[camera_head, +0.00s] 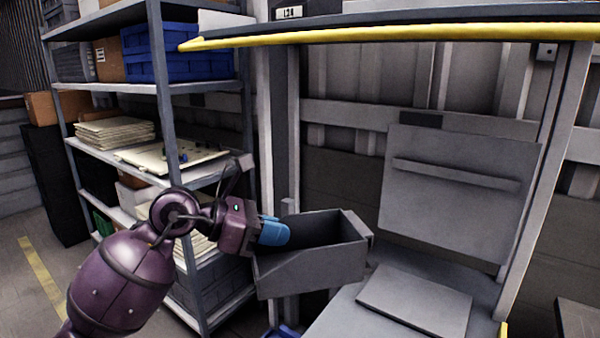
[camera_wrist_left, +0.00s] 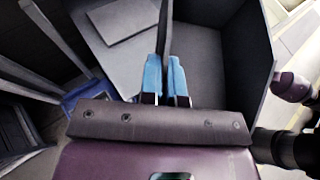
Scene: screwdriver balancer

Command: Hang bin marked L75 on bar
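A grey open-topped bin (camera_head: 312,270) hangs in front of a grey upright post, left of the workbench. No L75 mark shows on its visible sides. My left gripper (camera_head: 273,232) has blue fingertips at the bin's left wall. In the left wrist view, the fingers (camera_wrist_left: 166,80) close on both sides of the bin's thin wall (camera_wrist_left: 166,35), with the bin's inside (camera_wrist_left: 198,65) to the right. A horizontal bar (camera_head: 455,175) runs across a grey upright panel (camera_head: 450,215) at the right. My right gripper is not in view.
A yellow-edged shelf (camera_head: 400,36) crosses above; a label, hard to read, sits above its left end. The grey workbench (camera_head: 350,318) holds a flat grey plate (camera_head: 415,302). A loaded shelf rack (camera_head: 168,90) stands at the left. A blue object (camera_head: 283,331) lies below the bin.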

